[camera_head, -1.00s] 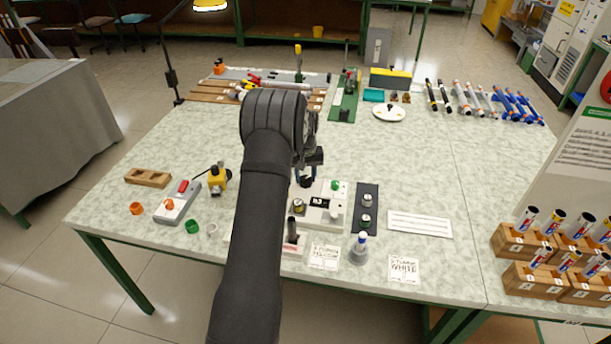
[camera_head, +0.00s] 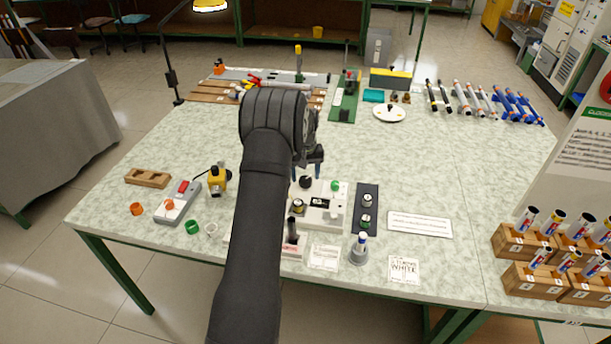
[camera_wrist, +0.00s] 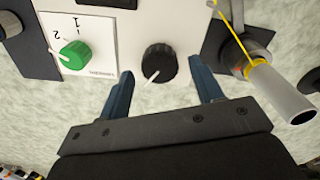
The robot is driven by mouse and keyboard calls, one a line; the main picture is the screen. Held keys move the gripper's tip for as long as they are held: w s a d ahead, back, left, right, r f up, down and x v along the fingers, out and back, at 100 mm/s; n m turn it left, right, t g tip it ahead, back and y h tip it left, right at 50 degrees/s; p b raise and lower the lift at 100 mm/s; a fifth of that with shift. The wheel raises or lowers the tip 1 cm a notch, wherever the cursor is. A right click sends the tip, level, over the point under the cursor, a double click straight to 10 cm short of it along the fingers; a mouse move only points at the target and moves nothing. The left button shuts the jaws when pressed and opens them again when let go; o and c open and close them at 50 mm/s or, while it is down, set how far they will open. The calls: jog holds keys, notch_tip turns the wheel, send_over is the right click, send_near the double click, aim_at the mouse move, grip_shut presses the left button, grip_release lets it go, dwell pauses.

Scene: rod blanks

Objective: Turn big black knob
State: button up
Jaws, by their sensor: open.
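The big black knob (camera_wrist: 159,63) sits on a white panel (camera_wrist: 150,28) in the wrist view, with a white pointer line on its lower left side. It also shows in the head view (camera_head: 306,182) on the white control box (camera_head: 322,214). My gripper (camera_wrist: 168,82) is open, its two blue fingers on either side of the knob with a gap on each side. In the head view my gripper (camera_head: 308,172) is just behind the knob, partly hidden by my arm. I cannot tell how far the fingertips are above the panel.
A green knob (camera_wrist: 74,54) marked 1 and 2 is left of the knob in the wrist view. A grey cylinder (camera_wrist: 280,92) with a yellow band stands close on the right. Bare tabletop (camera_head: 390,150) lies behind the box.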

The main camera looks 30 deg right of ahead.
aim_at(306, 178)
notch_tip(306, 178, up, 17)
jog(key=shift+f, duration=0.2)
dwell(0.3)
notch_tip(306, 178, down, 18)
jog(key=shift+r, duration=0.2)
dwell(0.4)
jog(key=shift+r, duration=0.1)
